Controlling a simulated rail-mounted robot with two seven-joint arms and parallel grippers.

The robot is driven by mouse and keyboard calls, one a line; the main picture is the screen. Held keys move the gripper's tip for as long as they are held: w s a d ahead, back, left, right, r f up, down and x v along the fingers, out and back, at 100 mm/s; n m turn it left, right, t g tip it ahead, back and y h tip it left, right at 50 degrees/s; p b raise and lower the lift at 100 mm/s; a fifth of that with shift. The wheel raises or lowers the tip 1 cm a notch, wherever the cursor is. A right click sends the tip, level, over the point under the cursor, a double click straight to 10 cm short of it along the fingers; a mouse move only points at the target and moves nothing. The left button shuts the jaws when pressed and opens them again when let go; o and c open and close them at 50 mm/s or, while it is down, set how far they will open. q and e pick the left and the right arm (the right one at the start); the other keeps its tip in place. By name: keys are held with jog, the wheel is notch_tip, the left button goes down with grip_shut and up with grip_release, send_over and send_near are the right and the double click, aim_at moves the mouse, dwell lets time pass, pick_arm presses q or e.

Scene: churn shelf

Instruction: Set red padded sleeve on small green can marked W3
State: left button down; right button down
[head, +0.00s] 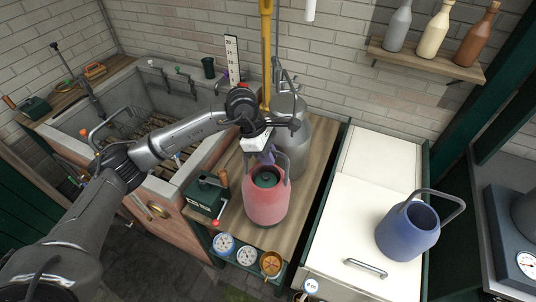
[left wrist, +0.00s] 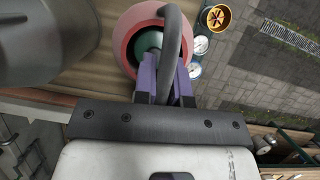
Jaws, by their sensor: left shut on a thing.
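The red padded sleeve (head: 266,207), with a grey loop handle, stands upright on the wooden bench. It also shows from above in the left wrist view (left wrist: 122,50). A round green top (head: 265,178) shows inside its opening, and in the left wrist view too (left wrist: 150,42); the sleeve appears to be around this green can. The can's lower part and any W3 mark are hidden. My left gripper (head: 268,156) is above the opening, its purple fingers (left wrist: 163,80) shut on the sleeve's handle (left wrist: 172,40). My right gripper is not in view.
A dark green box (head: 205,199) with a handle stands close left of the sleeve. A large metal churn (head: 313,140) is behind it. Gauges (head: 223,244) line the bench front. A blue sleeve-like vessel (head: 408,235) sits on the white top (head: 350,222), otherwise mostly clear. A sink is left.

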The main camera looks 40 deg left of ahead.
pick_arm(q)
jog(key=shift+f+b, duration=0.75)
jog(key=shift+f, duration=0.3)
jog(key=shift+f+b, duration=1.7)
jog(key=shift+f, duration=0.5)
jog(key=c, duration=1.1)
grip_release()
jog(key=v, duration=1.2)
jog(key=shift+a+r, duration=0.15)
jog(key=shift+a, duration=0.05)
jog(key=shift+s+a+r, duration=0.15)
jog(key=shift+a+r, duration=0.1)
jog(key=shift+r, duration=0.35)
